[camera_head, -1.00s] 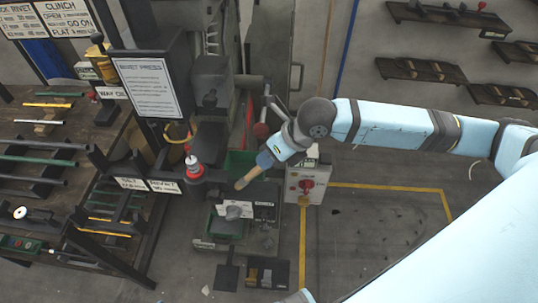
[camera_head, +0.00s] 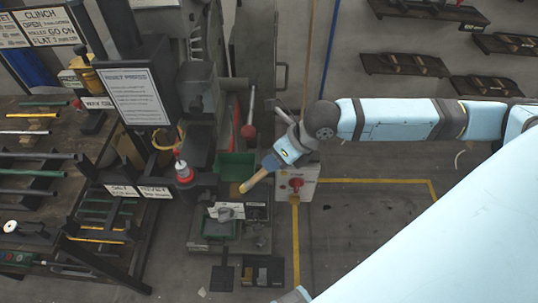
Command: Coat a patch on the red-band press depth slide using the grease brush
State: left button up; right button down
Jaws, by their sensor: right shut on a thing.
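My right gripper (camera_head: 274,160) comes in from the right and is shut on the grease brush (camera_head: 256,180). The brush has a tan, wood-coloured body that slants down to the left, with its lower end in the air near the green bin. The press (camera_head: 196,95) stands to the left, dark grey, with a red band (camera_head: 184,173) around a small fitting on its lower arm. The brush end is to the right of this red band and apart from it. I cannot make out the depth slide or any grease on it. My left gripper is not in view.
A rack with rods (camera_head: 40,172) fills the left. Yellow-lined floor (camera_head: 370,215) at right is open.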

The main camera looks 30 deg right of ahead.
jog(key=shift+s+d+p, duration=1.25)
jog(key=shift+s+d, duration=0.6)
jog(key=shift+d, duration=0.85)
jog(key=a, duration=0.1)
jog(key=w+a+p, duration=0.1)
jog(key=a, duration=0.1)
jog(key=w+a+p, duration=0.1)
jog(key=shift+a+f, duration=0.15)
jog(key=shift+w+a, duration=0.55)
jog(key=shift+a, duration=0.1)
jog(key=shift+w+a+p, duration=0.35)
jog(key=shift+w, duration=0.05)
jog(key=shift+w+a, duration=0.35)
jog(key=shift+a, duration=0.05)
jog(key=shift+w+a+p, duration=0.5)
jog(key=shift+w+a, duration=0.15)
jog(key=shift+a, duration=0.2)
jog(key=shift+d+r, duration=0.1)
jog(key=shift+r, duration=0.15)
